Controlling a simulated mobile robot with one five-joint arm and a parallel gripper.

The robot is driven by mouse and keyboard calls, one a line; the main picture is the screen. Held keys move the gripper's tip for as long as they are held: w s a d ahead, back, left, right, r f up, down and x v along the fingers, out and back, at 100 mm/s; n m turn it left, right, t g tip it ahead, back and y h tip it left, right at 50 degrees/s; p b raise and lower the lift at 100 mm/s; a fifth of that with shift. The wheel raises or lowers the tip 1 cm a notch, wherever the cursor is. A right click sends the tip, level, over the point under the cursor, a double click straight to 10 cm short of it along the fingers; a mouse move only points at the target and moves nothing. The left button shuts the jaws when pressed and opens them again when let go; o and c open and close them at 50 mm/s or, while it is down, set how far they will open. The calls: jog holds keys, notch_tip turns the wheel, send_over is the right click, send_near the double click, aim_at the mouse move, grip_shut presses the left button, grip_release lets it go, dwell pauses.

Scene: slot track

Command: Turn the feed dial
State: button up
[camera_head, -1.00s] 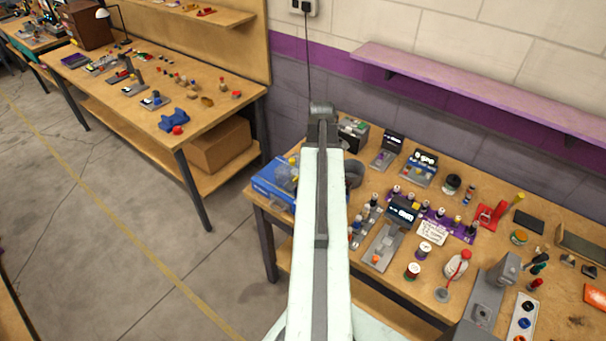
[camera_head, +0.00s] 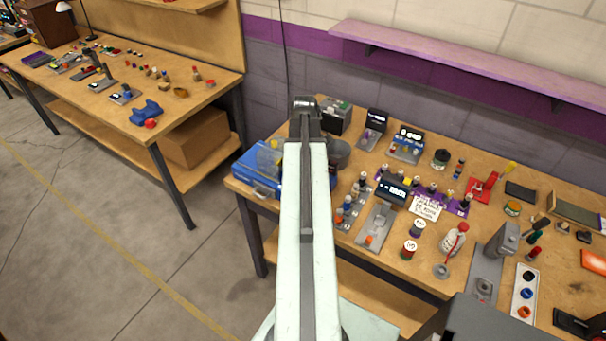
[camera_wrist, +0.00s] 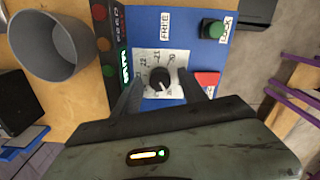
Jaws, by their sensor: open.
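In the wrist view a round black dial (camera_wrist: 160,78) with a white pointer mark sits on a white plate with numbers (camera_wrist: 148,62), on a blue panel (camera_wrist: 185,22). My gripper (camera_wrist: 165,88) is open, its two dark fingers on either side of the dial's lower part. Whether they touch the knob I cannot tell. In the head view a blue unit (camera_head: 250,172) stands at the bench's left end, partly hidden behind my arm. My gripper's fingers are hidden there.
The panel carries a green button (camera_wrist: 214,29), a red triangle (camera_wrist: 208,80), a "LOCK" label and another label. A lit display strip (camera_wrist: 123,65) is left of the dial. A grey cup (camera_wrist: 48,44) stands close by. Several tools and spools crowd the bench right of my arm.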

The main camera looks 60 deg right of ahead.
grip_shut()
